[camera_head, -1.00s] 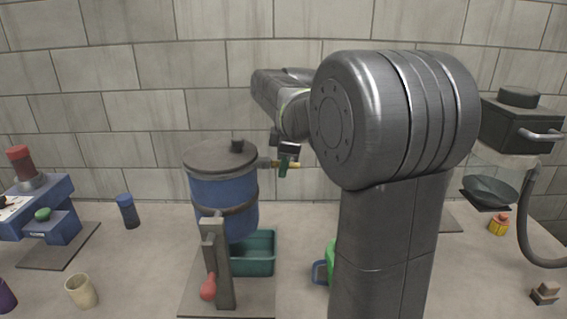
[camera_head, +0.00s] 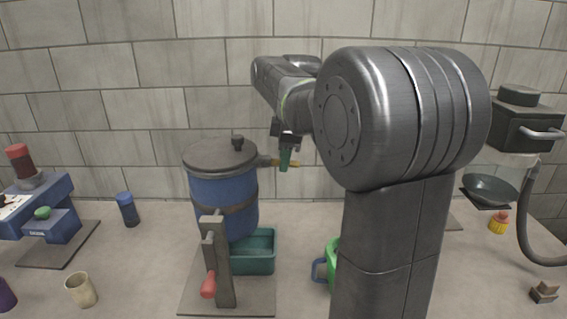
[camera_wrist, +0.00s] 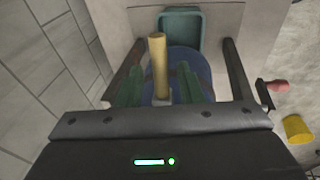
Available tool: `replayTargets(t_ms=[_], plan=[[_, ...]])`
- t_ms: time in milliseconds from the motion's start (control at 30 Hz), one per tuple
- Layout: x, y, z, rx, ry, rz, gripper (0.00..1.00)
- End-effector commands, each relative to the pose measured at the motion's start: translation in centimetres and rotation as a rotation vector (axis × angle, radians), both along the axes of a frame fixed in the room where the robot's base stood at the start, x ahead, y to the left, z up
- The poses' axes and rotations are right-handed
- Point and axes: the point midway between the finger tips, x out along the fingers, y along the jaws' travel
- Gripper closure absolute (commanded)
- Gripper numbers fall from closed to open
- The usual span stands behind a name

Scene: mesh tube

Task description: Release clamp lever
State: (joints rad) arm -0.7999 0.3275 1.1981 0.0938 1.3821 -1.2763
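The blue drum (camera_head: 222,200) with a grey lid (camera_head: 220,156) stands on a post with a band around it. A brass-yellow lever (camera_head: 292,164) sticks out from the drum's right side near the lid. In the wrist view the lever (camera_wrist: 159,65) stands between my two green fingers. My gripper (camera_head: 285,160) is at the lever; in the wrist view my gripper (camera_wrist: 160,85) is open, with a gap on each side of the lever. The lever's base is partly hidden by the gripper.
A teal bin (camera_head: 262,252) is under the drum. A green mug (camera_head: 331,262) is partly behind my arm. A cream cup (camera_head: 81,290) and a blue bottle (camera_head: 128,210) stand left. The wall is behind.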

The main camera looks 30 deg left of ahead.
Motion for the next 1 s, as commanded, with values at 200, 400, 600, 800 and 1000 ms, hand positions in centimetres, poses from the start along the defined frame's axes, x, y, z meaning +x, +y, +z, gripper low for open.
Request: replayTargets(t_ms=[200,400,600,800,1000], plan=[[-0.4,-1.2,5.1,0.003,-0.004,-0.002,0.66],[-0.8,-2.1,8.9,0.001,-0.001,-0.001,0.66],[-1.0,-2.6,10.8,0.0,0.0,-0.001,0.66],[-1.1,-2.7,11.1,-0.002,0.001,0.0,0.66],[-1.1,-2.6,11.0,-0.001,0.0,0.0,0.66]])
